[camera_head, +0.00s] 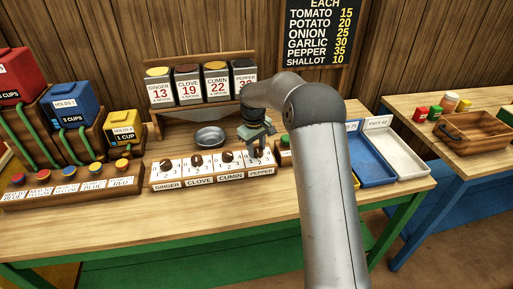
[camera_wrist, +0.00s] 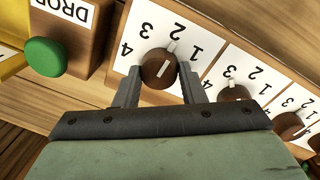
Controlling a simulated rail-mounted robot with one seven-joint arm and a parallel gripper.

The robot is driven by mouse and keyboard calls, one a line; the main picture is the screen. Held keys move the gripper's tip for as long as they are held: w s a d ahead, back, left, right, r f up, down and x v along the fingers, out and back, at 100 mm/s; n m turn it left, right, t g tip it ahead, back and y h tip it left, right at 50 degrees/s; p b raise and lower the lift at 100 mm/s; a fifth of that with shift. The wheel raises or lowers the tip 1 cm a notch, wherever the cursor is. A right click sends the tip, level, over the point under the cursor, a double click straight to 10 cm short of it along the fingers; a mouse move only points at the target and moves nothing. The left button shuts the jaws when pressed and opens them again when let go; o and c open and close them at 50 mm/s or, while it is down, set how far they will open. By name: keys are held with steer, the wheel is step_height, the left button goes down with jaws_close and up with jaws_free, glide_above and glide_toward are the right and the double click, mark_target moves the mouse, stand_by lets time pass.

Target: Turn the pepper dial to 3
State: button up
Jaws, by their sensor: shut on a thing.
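The pepper dial is a round brown knob (camera_wrist: 158,68) on a white card with the numbers 1 to 4, upside down in the wrist view. My gripper (camera_wrist: 159,74) is shut on the knob, one finger on each side. The white mark on the knob slants up and right, and appears to point about at the 2.
The cumin dial (camera_head: 227,157), clove dial (camera_head: 197,160) and ginger dial (camera_head: 166,163) stand close to the left. A green button (camera_wrist: 45,57) beside a DROP label is on the other side. A metal bowl (camera_head: 210,137) sits behind the dials, below the spice canisters (camera_head: 188,84).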

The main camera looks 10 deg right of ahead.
mark_target(257, 152)
steer(key=n, duration=0.5)
steer(key=shift+r, duration=0.15)
steer(key=shift+n+t+y+p, duration=0.3)
steer(key=shift+n+p, duration=0.05)
steer(key=shift+n, duration=1.95)
steer(key=o, duration=1)
steer(key=shift+s, duration=0.1)
steer(key=r, duration=0.5)
steer(key=s+r+b, duration=0.1)
steer(key=r, duration=1.1)
steer(key=shift+s+a+r, duration=0.1)
steer(key=shift+s+r, duration=0.05)
steer(key=shift+s, duration=0.05)
steer(key=shift+s, duration=0.1)
